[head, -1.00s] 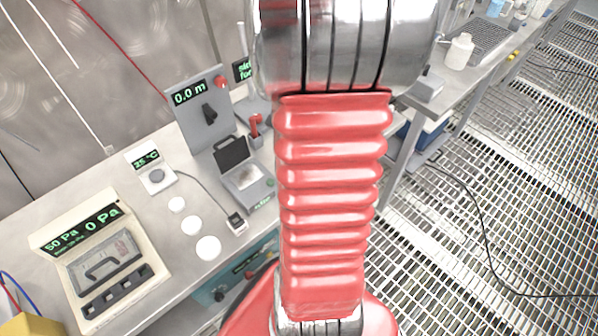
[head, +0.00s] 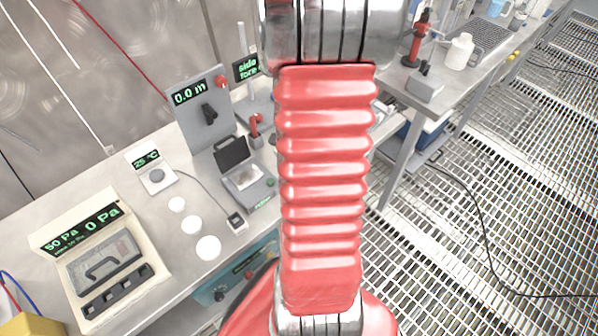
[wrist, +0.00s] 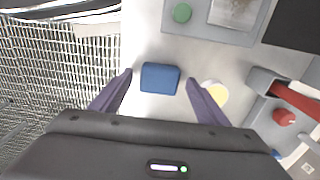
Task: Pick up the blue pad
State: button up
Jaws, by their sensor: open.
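The blue pad (wrist: 159,78) shows in the wrist view as a small rounded block lying on the grey bench top. My gripper (wrist: 157,84) is open, with one dark finger to the left of the pad and one to the right. The fingers are apart from the pad, with clear gaps on both sides. How high they are above it I cannot tell. In the head view my red arm covers the middle of the picture, and neither the pad nor the gripper shows there.
A pale yellow disc (wrist: 215,93) lies beside the right finger. A grey device with a red lever (wrist: 295,98) stands further right. A grey box with a green button (wrist: 182,13) is above the pad. The bench edge and grating floor (wrist: 60,75) lie left.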

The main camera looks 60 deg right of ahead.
dwell(0.5)
jog(key=c, duration=1.1)
jog(key=shift+r, duration=0.1)
notch_tip(320, 180, up, 10)
jog(key=shift+f, duration=0.1)
dwell(0.5)
jog(key=o, duration=0.4)
jog(key=shift+w, duration=0.1)
jog(key=c, duration=0.3)
